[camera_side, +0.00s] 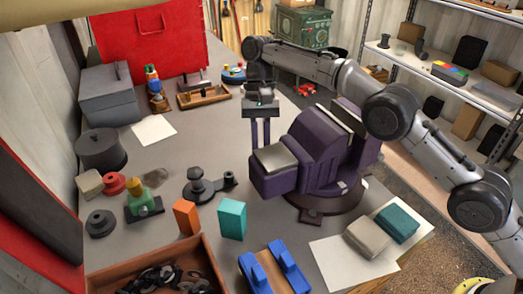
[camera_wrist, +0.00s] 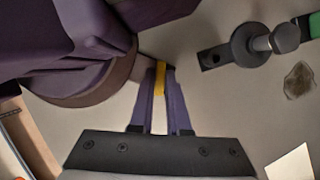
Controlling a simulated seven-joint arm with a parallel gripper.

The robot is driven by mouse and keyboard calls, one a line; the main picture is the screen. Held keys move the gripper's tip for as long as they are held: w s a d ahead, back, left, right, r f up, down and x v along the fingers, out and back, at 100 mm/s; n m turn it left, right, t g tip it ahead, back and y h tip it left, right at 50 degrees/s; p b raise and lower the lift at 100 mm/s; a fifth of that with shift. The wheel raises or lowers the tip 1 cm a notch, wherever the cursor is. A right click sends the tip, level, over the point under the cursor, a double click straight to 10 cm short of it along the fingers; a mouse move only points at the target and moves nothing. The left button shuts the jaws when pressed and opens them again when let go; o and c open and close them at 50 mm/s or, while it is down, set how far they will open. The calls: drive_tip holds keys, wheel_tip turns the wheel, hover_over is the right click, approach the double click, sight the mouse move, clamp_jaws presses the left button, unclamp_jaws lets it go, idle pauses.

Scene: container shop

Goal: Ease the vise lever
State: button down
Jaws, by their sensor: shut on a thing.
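A purple bench vise (camera_side: 318,150) stands on its round brown base on the grey table in the side view. Its body and base also show at the left of the wrist view (camera_wrist: 75,50). My gripper (camera_side: 260,146) points down beside the vise, on its far left side. In the wrist view my gripper's purple fingers (camera_wrist: 161,80) close at their tips around a small yellow piece of the vise lever (camera_wrist: 160,72), next to the vise base. The vise body hides the lever in the side view, and my fingers cover part of it in the wrist view.
A dark round-knobbed fixture (camera_side: 197,187) stands on the table left of the vise. Orange (camera_side: 187,218) and teal (camera_side: 232,219) blocks, blue V-shaped parts (camera_side: 274,268) and a brown tray (camera_side: 205,252) lie in front. A paper sheet (camera_side: 153,130) lies on open table at the left.

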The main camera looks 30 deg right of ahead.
drive_tip(key=shift+n, duration=0.3)
idle(0.4)
drive_tip(key=c, duration=0.9)
unclamp_jaws()
